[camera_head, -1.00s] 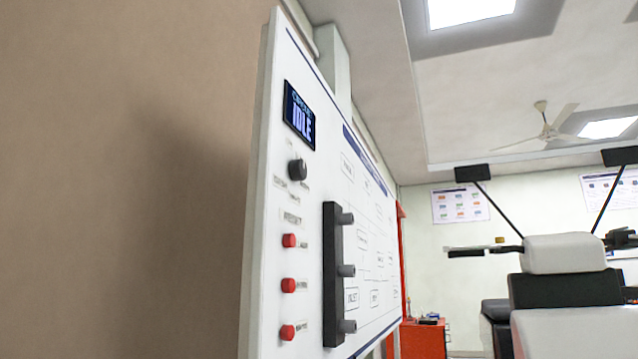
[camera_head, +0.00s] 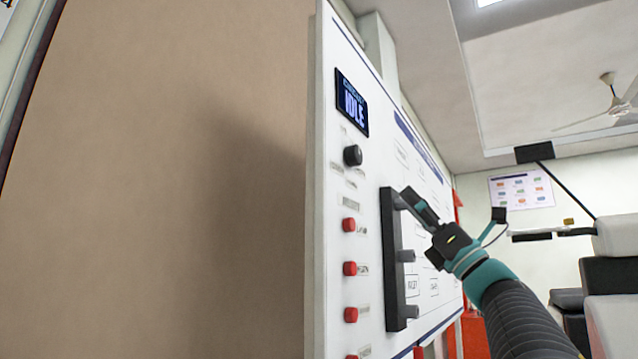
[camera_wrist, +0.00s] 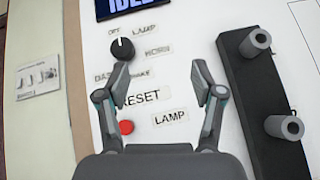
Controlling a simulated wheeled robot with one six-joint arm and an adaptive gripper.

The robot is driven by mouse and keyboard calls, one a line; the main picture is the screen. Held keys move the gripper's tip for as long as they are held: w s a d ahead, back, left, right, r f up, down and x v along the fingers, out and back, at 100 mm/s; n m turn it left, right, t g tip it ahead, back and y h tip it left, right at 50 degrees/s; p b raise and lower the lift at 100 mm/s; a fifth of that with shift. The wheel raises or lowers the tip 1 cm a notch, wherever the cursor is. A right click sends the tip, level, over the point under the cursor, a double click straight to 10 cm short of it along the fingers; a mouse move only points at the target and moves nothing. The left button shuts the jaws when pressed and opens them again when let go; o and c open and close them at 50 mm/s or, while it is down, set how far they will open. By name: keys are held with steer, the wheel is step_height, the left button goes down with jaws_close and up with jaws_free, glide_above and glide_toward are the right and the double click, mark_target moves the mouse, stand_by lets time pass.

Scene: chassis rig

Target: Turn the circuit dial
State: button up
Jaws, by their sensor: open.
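The circuit dial is a small black round knob (camera_head: 352,155) on the white panel (camera_head: 335,215), below a dark display (camera_head: 352,102) reading IDLE. It also shows in the wrist view (camera_wrist: 122,49), with a white pointer mark and labels such as OFF, LAMP and HORN around it. My gripper (camera_head: 412,198) is to the right of the knob in the head view, by the top of the black bar. In the wrist view my gripper (camera_wrist: 162,82) is open and empty, its left fingertip just below the knob, apparently not holding it.
A black bar (camera_head: 391,260) with grey pegs stands out from the panel right of the dial. Several red buttons (camera_head: 350,268) line the panel below the dial. A bare brown wall (camera_head: 180,180) lies left of the panel. A pale seat (camera_head: 612,280) stands at right.

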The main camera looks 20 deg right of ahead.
mark_target(359, 159)
steer(key=w+a+r+n+g+y+p, duration=0.1)
steer(key=a+r+n+g+y, duration=0.1)
steer(key=a+n+g, duration=0.1)
steer(key=w+a+r+n+g+y+p, duration=0.1)
steer(key=a+r+n+g+y+p, duration=0.1)
steer(key=n, duration=0.3)
steer(key=a+r+n+g+y+p, duration=0.1)
steer(key=a+r+n+g+y, duration=0.2)
steer(key=a+r+n, duration=0.1)
steer(key=shift+w+r+n+g+y, duration=0.25)
steer(key=shift+w+n+g+y, duration=0.05)
steer(key=shift+w, duration=0.1)
steer(key=shift+c, duration=0.2)
steer(key=shift+f, duration=0.1)
steer(key=c, duration=1.1)
